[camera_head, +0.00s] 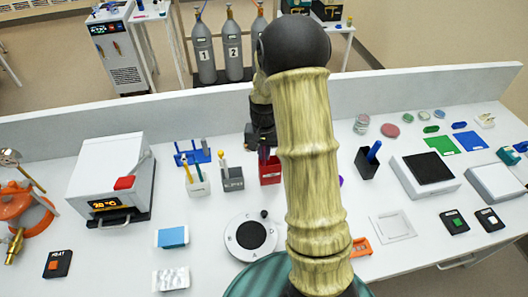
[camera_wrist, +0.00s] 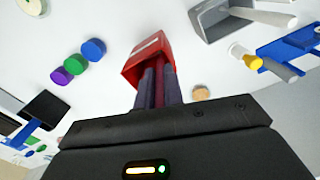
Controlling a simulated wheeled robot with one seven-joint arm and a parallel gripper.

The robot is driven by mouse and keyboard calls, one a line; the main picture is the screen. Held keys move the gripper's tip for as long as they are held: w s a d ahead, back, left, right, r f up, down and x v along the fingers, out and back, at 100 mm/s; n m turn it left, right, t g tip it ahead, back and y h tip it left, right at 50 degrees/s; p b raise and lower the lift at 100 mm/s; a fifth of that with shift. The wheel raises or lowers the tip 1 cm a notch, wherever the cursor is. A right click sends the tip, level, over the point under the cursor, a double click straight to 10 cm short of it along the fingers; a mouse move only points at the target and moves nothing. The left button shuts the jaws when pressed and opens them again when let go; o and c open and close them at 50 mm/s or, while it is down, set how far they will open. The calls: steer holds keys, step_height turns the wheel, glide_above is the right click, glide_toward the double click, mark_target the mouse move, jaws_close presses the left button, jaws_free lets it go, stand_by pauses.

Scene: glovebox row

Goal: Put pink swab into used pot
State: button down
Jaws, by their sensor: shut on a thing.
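My gripper (camera_wrist: 158,72) is shut on a thin dark-pink stick, the swab (camera_wrist: 160,88), which shows between the two dark fingers in the wrist view. The fingertips are at the mouth of a red pot (camera_wrist: 148,48) with a white label strip. I cannot tell how deep the swab's hidden end reaches into it. In the head view the red pot (camera_head: 271,176) stands just left of my arm, with the dark gripper (camera_head: 263,148) over it. My arm hides part of that area. I cannot read the pot's label.
A dark grey pot (camera_head: 232,180) and a pale pot with sticks (camera_head: 198,187) stand left of the red pot. A blue rack (camera_head: 193,157) is behind them. A black pot (camera_head: 366,164) stands right of my arm. A round device (camera_head: 250,235) sits in front.

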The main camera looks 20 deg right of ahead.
steer(key=shift+f, duration=0.25)
stand_by(0.5)
steer(key=c, duration=1.4)
jaws_free()
steer(key=shift+c, duration=0.2)
steer(key=shift+r+p, duration=3.45)
steer(key=shift+r, duration=1.1)
steer(key=s+a+r+n+t+b, duration=0.1)
steer(key=s+a+r+n+b, duration=0.1)
steer(key=s, duration=0.6)
steer(key=s+a+r+n+t+b, duration=0.1)
steer(key=s+a+n+b, duration=0.1)
steer(key=s+a+n, duration=0.2)
steer(key=s+a, duration=0.2)
steer(key=s, duration=0.2)
steer(key=shift+s+r+t, duration=0.2)
steer(key=shift+r+t, duration=0.1)
steer(key=shift+r, duration=0.05)
